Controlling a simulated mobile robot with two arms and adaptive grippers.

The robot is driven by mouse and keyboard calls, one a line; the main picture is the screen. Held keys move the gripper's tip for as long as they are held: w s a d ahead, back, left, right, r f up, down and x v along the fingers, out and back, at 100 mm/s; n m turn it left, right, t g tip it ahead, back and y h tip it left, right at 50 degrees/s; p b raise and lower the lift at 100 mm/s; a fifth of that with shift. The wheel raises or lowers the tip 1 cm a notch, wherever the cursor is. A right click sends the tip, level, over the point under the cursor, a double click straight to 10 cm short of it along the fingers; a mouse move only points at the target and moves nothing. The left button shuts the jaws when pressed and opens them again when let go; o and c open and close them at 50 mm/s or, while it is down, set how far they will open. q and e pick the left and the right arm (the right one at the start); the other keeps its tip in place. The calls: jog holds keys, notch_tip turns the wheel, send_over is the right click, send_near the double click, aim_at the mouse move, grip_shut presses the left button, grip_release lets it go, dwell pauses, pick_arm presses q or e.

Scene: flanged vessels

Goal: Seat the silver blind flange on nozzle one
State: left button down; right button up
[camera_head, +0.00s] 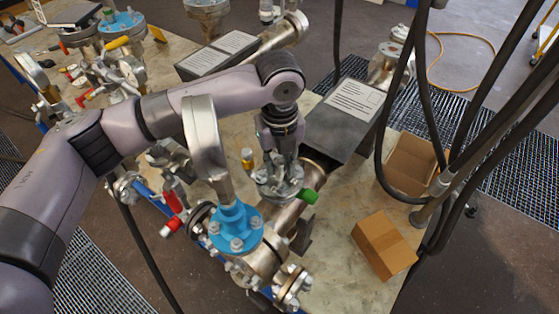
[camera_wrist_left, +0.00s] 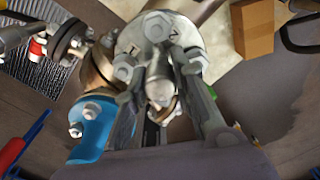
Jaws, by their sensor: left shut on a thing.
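The silver blind flange (camera_head: 277,183) is a round metal disc with bolts around its rim. It shows large in the left wrist view (camera_wrist_left: 178,32). My left gripper (camera_head: 283,158) comes down over it from above, and its fingers (camera_wrist_left: 163,88) are closed around the raised middle part of the flange. The flange is at the top of a metal pipe vessel (camera_head: 288,215); whether it touches the nozzle below is hidden. I cannot read any nozzle number. My right gripper is not in view.
A blue flange (camera_head: 235,228) with a gauge (camera_head: 205,135) above stands close to the left. A green-tipped part (camera_head: 308,196) sits just right of the flange. A dark sign box (camera_head: 343,120) stands behind; cardboard boxes (camera_head: 384,245) lie right. Black cables hang at right.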

pick_arm(q)
jog(key=c, duration=1.3)
grip_release()
jog(key=shift+r, duration=0.1)
jog(key=shift+c, duration=0.2)
jog(key=shift+o, duration=0.3)
jog(key=shift+o, duration=0.5)
jog(key=o, duration=0.4)
